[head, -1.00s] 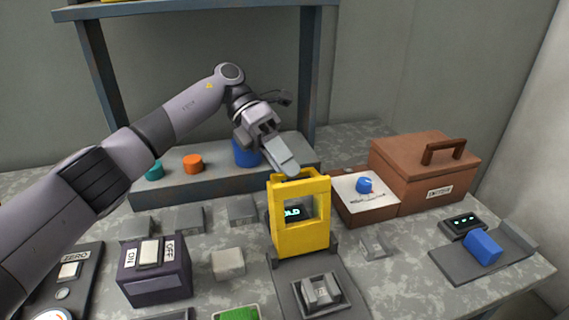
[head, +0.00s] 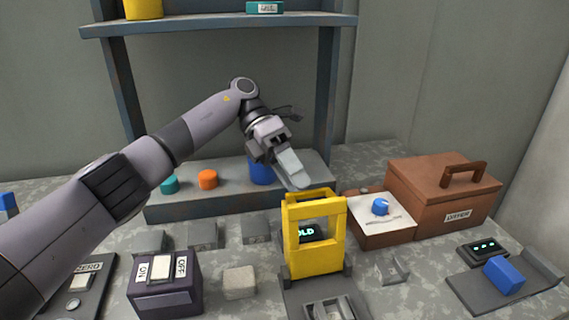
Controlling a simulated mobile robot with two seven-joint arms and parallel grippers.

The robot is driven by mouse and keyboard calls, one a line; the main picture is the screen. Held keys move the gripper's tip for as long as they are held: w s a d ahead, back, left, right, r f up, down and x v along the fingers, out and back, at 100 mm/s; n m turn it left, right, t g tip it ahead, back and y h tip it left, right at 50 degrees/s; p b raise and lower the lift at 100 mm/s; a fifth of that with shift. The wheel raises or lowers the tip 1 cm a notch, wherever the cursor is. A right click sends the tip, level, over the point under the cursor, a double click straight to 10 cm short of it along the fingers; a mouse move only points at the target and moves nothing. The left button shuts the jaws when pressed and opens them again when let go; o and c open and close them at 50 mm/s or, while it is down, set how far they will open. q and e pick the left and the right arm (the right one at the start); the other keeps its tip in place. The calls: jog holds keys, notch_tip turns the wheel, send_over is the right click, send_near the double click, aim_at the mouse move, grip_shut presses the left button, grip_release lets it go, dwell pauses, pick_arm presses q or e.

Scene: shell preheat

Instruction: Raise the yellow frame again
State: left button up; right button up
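The yellow frame (head: 329,260) stands upright at the centre of the table in a dark stand with a grey base plate. A dark display with green letters, partly reading "OLD", shows through its opening. My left gripper (head: 301,184) reaches down from the upper left, its fingertips at the frame's top bar. The fingers overlap in this view, so I cannot tell whether they grip the bar or only touch it. My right gripper is not in view.
A box with a blue knob (head: 380,206) and a brown lidded case (head: 444,190) stand right of the frame. A switch box (head: 165,292) and a pale block (head: 239,283) are on the left. A shelf unit (head: 220,22) rises behind.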

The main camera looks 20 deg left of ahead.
pick_arm(q)
jog(key=shift+p+v, duration=0.4)
jog(key=shift+v, duration=2.1)
